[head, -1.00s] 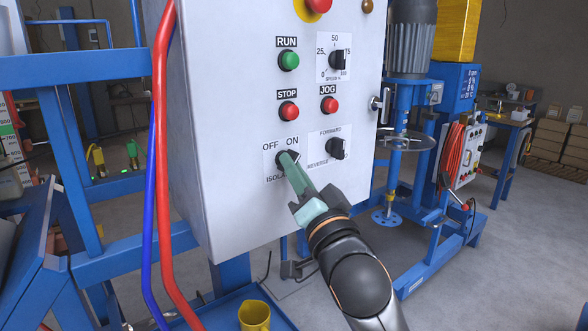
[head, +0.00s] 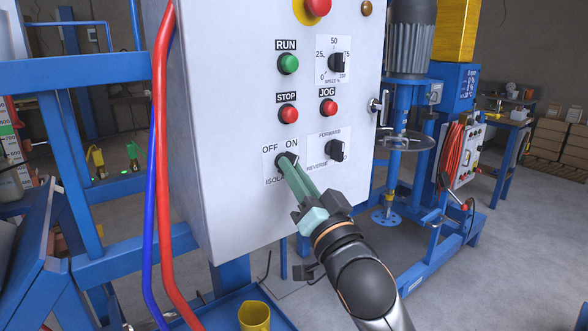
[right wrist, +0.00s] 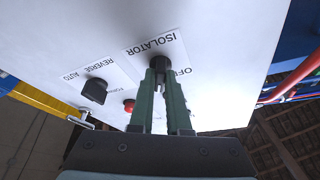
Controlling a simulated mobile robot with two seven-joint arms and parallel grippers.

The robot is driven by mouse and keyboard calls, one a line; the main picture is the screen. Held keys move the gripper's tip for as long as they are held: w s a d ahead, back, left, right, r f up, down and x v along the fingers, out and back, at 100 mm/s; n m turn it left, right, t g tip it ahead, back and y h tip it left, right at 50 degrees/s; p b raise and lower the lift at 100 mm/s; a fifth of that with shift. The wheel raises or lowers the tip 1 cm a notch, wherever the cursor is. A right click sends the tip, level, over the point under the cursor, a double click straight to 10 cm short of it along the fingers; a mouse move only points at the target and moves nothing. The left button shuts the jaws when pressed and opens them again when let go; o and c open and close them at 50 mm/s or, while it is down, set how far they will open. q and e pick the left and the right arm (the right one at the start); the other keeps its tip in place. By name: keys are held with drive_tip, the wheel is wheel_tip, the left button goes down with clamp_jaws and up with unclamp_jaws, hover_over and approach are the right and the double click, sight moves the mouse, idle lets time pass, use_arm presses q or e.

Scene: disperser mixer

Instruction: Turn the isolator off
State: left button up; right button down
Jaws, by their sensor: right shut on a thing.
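The isolator switch (head: 283,159) is a small dark knob on a white plate marked OFF and ON, low on the left of the grey control panel. It also shows in the right wrist view (right wrist: 158,63), where its label is upside down. My right gripper (head: 290,168) reaches up from the lower right, and its green fingers are shut on the isolator knob. The fingers (right wrist: 161,80) cover much of the knob, so I cannot tell which way it points. My left gripper is out of view.
The FORWARD/REVERSE knob (head: 334,150) is close to the right of my gripper. STOP (head: 288,114) and JOG (head: 328,107) buttons are above. Red and blue cables (head: 158,200) hang along the panel's left side. A yellow cup (head: 254,316) stands below.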

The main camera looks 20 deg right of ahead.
drive_tip(key=n+y+p, duration=0.1)
drive_tip(key=n+y, duration=0.1)
drive_tip(key=n, duration=0.2)
drive_tip(key=n+g+y+p, duration=0.1)
drive_tip(key=n+y+p, duration=0.1)
drive_tip(key=n, duration=0.2)
drive_tip(key=n+y+p, duration=0.1)
drive_tip(key=n+y, duration=0.1)
drive_tip(key=n, duration=0.2)
drive_tip(key=shift+w+d+r+p, duration=0.15)
drive_tip(key=shift+d+r+p, duration=0.05)
drive_tip(key=shift+d+p, duration=0.15)
drive_tip(key=n+g+y+p, duration=0.1)
drive_tip(key=n, duration=0.1)
drive_tip(key=n+g+y+p, duration=0.1)
drive_tip(key=n, duration=0.1)
drive_tip(key=shift+n, duration=0.4)
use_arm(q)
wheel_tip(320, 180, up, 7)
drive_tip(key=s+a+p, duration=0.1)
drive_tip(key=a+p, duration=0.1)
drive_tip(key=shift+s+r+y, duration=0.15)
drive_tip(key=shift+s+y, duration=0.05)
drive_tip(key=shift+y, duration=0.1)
use_arm(e)
drive_tip(key=shift+d+n+g+y, duration=0.1)
drive_tip(key=shift+n+g+y, duration=0.4)
drive_tip(key=shift+n, duration=0.9)
